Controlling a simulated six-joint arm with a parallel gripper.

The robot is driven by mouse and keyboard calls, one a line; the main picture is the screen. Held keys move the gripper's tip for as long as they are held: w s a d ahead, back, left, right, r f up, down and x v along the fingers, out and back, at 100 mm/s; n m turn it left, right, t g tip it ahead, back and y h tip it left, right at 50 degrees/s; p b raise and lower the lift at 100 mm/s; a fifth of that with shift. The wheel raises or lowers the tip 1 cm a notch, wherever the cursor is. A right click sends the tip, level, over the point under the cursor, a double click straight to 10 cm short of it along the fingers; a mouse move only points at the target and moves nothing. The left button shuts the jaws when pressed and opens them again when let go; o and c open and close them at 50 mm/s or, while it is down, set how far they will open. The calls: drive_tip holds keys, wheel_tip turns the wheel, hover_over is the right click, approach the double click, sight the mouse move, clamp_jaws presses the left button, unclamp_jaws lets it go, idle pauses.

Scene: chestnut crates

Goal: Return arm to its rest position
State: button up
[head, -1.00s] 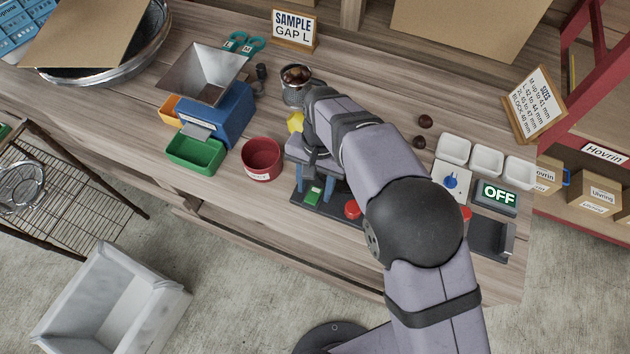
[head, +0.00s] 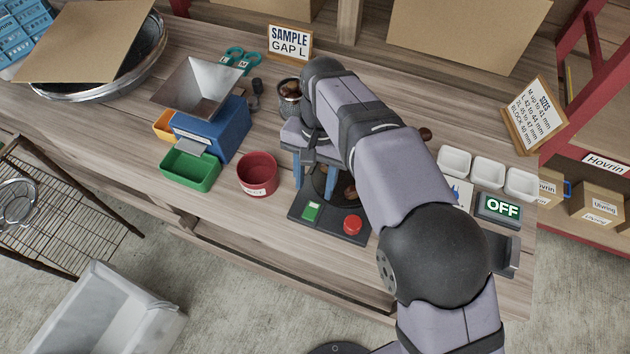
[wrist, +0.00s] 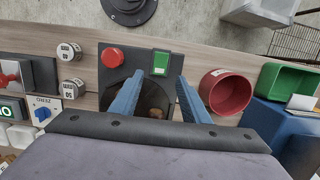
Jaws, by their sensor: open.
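My gripper (head: 315,182) is open and empty, its two blue fingers pointing down over the dark machine (head: 324,224) with the red button and green switch. In the wrist view the fingers (wrist: 158,82) stand apart on either side of the machine's round opening (wrist: 146,94), which holds brown chestnuts (wrist: 155,113). The fingers appear above the machine; the exact gap is unclear. My arm crosses the bench from the lower right and hides part of the bench behind it.
A red bowl (head: 257,176) stands just left of my gripper. A green bin (head: 190,170) and blue hopper machine (head: 222,132) are farther left. A metal cup (head: 288,100) stands behind. White trays (head: 487,172) and an OFF display (head: 499,207) are right.

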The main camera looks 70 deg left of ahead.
drive_tip(key=w+d+r+m+y, duration=0.15)
drive_tip(key=w+d+m, duration=0.35)
drive_tip(key=w+d, duration=2)
drive_tip(key=s+d+f+m, duration=0.1)
drive_tip(key=s+d+m, duration=0.1)
drive_tip(key=d, duration=1.1)
drive_tip(key=s+d+f+m+t, duration=0.1)
drive_tip(key=s+d, duration=0.3)
drive_tip(key=d, duration=0.9)
drive_tip(key=shift+s+f+m, duration=0.15)
drive_tip(key=shift+f+m, duration=0.2)
drive_tip(key=shift+m, duration=0.15)
